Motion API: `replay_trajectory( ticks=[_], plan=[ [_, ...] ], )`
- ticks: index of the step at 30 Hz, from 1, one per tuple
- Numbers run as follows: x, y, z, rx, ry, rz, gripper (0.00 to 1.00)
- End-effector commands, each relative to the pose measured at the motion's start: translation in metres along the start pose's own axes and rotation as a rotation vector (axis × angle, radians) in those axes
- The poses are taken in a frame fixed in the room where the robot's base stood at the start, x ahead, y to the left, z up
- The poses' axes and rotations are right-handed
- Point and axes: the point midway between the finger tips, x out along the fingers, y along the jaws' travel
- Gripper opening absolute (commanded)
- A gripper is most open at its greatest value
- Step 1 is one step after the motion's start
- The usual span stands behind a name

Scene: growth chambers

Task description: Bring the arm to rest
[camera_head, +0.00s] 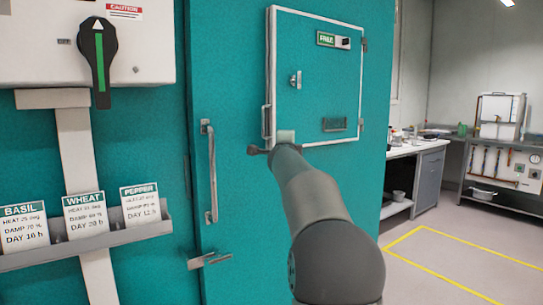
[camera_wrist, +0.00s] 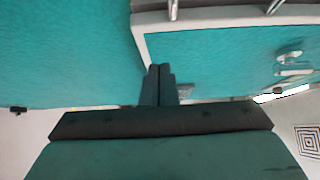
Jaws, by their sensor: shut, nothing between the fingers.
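My arm (camera_head: 318,205) reaches forward and up from the lower right of the head view, in front of a teal chamber front. My gripper (camera_wrist: 159,72) shows in the wrist view with its two fingers together and nothing between them. In the head view the fingers are mostly hidden behind the wrist. The wrist overlaps the lower left corner of a small white-framed hatch (camera_head: 318,95). I cannot tell whether the gripper touches it. The hatch looks shut, with a small latch (camera_head: 296,80) and a green label (camera_head: 333,40).
A teal door with a long vertical handle (camera_head: 211,172) is left of my arm. A black rotary switch (camera_head: 98,55) sits on a white box, above a rack (camera_head: 95,243) of BASIL, WHEAT and PEPPER cards. A counter (camera_head: 425,180) and yellow-marked floor (camera_head: 455,265) lie to the right.

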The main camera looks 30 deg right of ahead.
Motion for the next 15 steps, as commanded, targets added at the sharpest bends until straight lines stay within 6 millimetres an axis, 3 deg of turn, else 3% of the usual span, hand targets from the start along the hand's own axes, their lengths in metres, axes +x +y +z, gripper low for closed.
replay_trajectory(
  ticks=[6,15],
  plan=[
    [-0.045,0.001,0.025,-0.003,0.006,0.0,0.0],
    [-0.079,0.001,0.048,-0.002,0.011,0.001,0.0]
  ],
)
